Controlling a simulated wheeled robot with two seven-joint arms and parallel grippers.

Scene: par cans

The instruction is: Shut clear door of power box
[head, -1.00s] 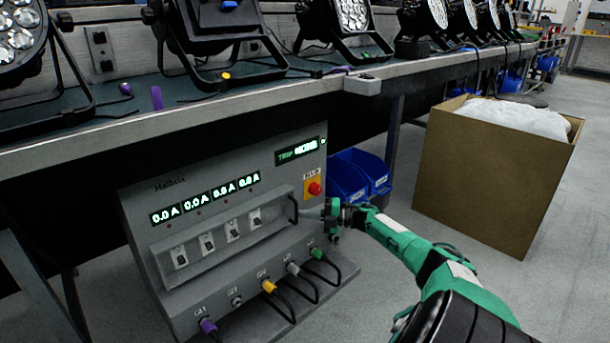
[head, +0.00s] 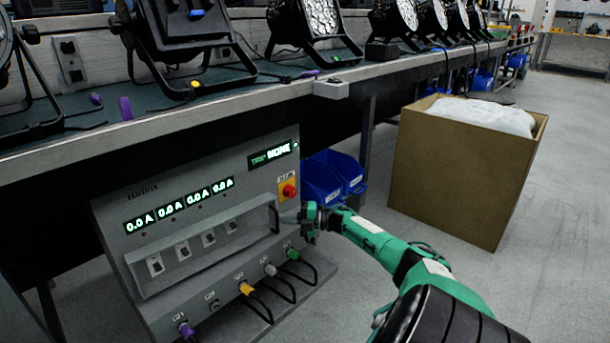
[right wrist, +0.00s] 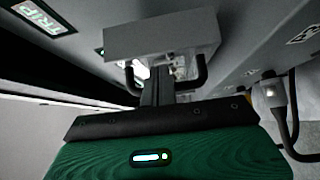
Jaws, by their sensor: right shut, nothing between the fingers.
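The grey power box (head: 125,232) stands under the bench at the left in the head view. Its clear door (head: 190,254) lies over or close to the row of switches; I cannot tell whether it is fully shut. Its black handle (head: 275,218) is at the door's right end. The handle also shows in the right wrist view (right wrist: 203,75), partly hidden behind my fingers. My right gripper (head: 303,219) is shut and empty, just right of the handle, with its fingers pointing at it. I cannot tell whether they touch. My left gripper is not in view.
Plugs and black cables (head: 263,303) hang from the box's lower front. A red stop button (head: 289,191) sits above the handle. Blue bins (head: 325,180) and a cardboard box (head: 455,175) stand to the right. Stage lamps line the bench (head: 215,107).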

